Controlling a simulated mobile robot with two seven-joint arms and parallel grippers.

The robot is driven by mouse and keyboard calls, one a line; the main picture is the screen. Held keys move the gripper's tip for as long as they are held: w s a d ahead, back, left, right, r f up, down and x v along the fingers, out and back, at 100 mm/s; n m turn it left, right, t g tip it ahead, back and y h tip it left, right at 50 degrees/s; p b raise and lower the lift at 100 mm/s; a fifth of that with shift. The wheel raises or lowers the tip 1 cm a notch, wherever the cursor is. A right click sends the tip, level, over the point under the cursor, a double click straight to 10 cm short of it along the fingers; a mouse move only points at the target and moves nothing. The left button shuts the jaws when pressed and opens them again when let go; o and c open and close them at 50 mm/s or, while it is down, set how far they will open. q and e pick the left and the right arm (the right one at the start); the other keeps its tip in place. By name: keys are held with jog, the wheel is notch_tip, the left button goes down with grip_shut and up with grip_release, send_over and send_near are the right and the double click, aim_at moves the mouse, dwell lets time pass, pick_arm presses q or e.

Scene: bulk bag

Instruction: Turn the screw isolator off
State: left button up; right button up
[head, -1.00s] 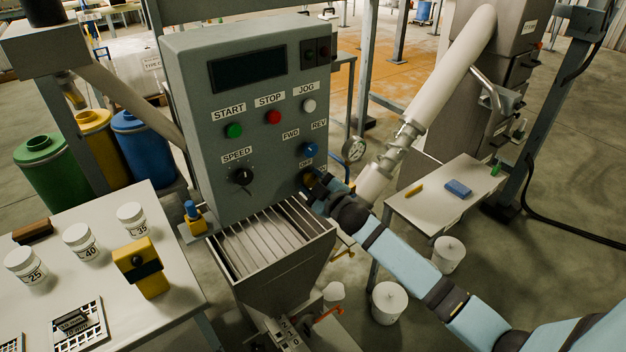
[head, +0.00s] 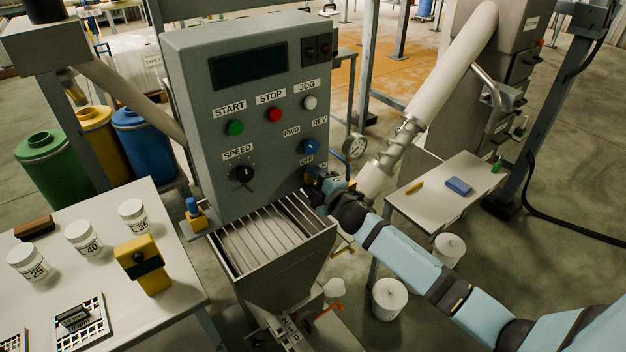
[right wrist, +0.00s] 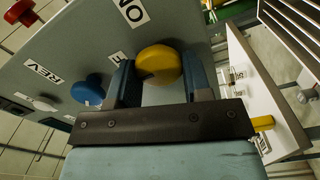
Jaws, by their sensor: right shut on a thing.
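The screw isolator (right wrist: 158,62) is a round yellow knob on the lower right of the grey control panel (head: 205,130). My right gripper (right wrist: 160,75) is shut on it, with one blue finger on each side, in the right wrist view. An ON label (right wrist: 132,12) and part of the OFF label (right wrist: 116,57) show beside the knob. In the head view my right gripper (head: 316,182) is at the panel just below the OFF label (head: 306,161) and hides most of the knob. The knob's pointing direction cannot be told. My left gripper is not in view.
Above the isolator sits the blue FWD/REV knob (head: 310,146); it is close to the fingers in the wrist view (right wrist: 88,90). A slatted hopper (head: 270,268) stands below the panel. A pale pipe (head: 440,85) and a small table (head: 425,205) are to the right.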

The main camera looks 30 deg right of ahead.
dwell(0.3)
jog(key=o, duration=0.9)
jog(key=s, duration=0.4)
jog(key=s+d+b, duration=0.1)
jog(key=s, duration=0.4)
jog(key=s+b, duration=0.1)
jog(key=s, duration=0.3)
jog(key=shift+s+d, duration=0.3)
jog(key=shift+d, duration=0.1)
